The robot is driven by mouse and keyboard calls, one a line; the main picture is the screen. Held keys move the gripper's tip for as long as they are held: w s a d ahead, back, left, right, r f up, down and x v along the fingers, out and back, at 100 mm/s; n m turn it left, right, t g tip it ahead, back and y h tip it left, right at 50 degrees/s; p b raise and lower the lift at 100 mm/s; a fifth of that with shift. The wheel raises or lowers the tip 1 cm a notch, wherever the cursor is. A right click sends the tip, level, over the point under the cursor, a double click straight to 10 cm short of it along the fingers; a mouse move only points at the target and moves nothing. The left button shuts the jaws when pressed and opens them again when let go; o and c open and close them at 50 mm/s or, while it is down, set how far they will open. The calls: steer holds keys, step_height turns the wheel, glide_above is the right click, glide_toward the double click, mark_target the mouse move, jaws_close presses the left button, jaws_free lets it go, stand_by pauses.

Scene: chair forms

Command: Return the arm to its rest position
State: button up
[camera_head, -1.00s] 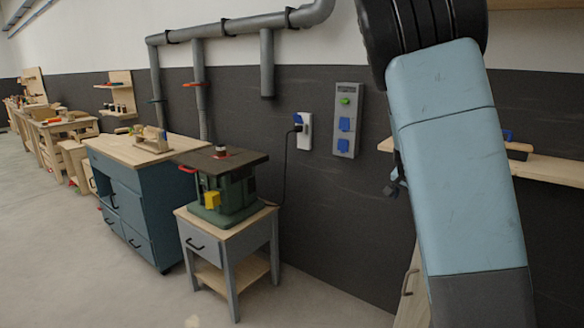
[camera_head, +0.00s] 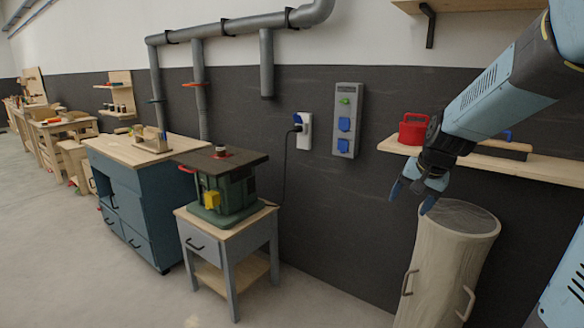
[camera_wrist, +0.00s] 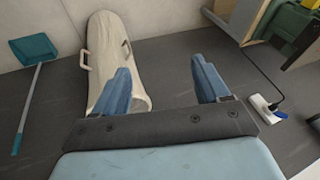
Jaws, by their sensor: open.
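My arm comes in from the right side of the head view, with its blue links slanting down to the left. My gripper (camera_head: 412,196) hangs beside the front edge of the wall shelf, above and left of the top of a tall pale bag (camera_head: 448,262). In the wrist view my gripper (camera_wrist: 164,84) shows two blue fingers spread wide apart. Nothing is between them but grey wall and part of the background. The pale bag (camera_wrist: 100,45) lies behind the left finger in that view.
A wooden shelf (camera_head: 540,168) holds a red case (camera_head: 413,130). A green machine (camera_head: 222,190) stands on a small grey cabinet (camera_head: 230,247), left of centre. A socket panel (camera_head: 346,119) is on the wall. A teal dustpan (camera_wrist: 34,48) shows in the wrist view. Floor at left is open.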

steer(key=s+a+r+n, duration=0.2)
steer(key=s, duration=0.5)
steer(key=s+a+r+n+h, duration=0.1)
steer(key=s+a+r+n, duration=0.1)
steer(key=s, duration=0.6)
steer(key=s+a+r+n+t, duration=0.1)
steer(key=s+a+r, duration=0.1)
steer(key=s, duration=0.5)
steer(key=shift+s+r+n, duration=0.2)
steer(key=shift+r+n, duration=0.2)
steer(key=shift+r, duration=0.05)
